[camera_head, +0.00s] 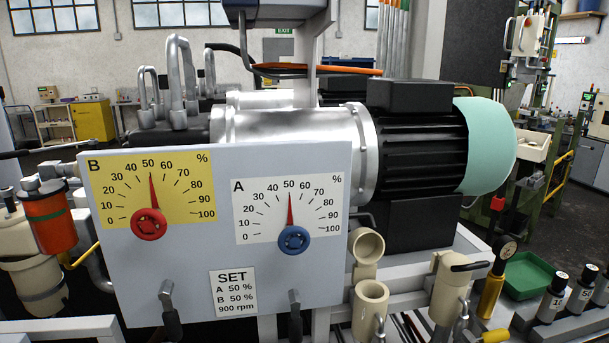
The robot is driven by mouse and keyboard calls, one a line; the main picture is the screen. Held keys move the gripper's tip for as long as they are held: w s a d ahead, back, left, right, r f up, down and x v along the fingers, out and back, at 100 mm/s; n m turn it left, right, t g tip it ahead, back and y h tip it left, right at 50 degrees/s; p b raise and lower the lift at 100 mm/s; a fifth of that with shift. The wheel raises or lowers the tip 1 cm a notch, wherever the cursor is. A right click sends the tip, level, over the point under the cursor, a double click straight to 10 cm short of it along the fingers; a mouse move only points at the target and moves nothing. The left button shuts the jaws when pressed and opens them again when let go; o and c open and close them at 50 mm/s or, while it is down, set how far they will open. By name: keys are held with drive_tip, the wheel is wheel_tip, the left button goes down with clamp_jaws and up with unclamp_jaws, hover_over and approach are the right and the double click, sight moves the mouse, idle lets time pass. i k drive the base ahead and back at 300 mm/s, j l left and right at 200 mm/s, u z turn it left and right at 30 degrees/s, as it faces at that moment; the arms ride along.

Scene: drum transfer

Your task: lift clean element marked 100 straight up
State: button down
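Several short metal cylinders with black caps and black label bands stand at the lower right edge. The front left cylinder (551,299) has a label that seems to start with "1"; I cannot tell whether it reads 10 or 100. The cylinder to its right (580,293) has a label that seems to start with "5". A third cylinder (602,291) is cut off by the right edge. All stand upright. My gripper is not in view, and nothing is seen touching the cylinders.
A green tray (529,275) lies just left of the cylinders. A brass-coloured upright part with a black top (493,284) and beige pipe fittings (370,300) stand further left. A grey panel with dials A and B (225,265) and a large motor (420,150) fill the middle.

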sight(551, 301)
drive_tip(key=z, duration=1.35)
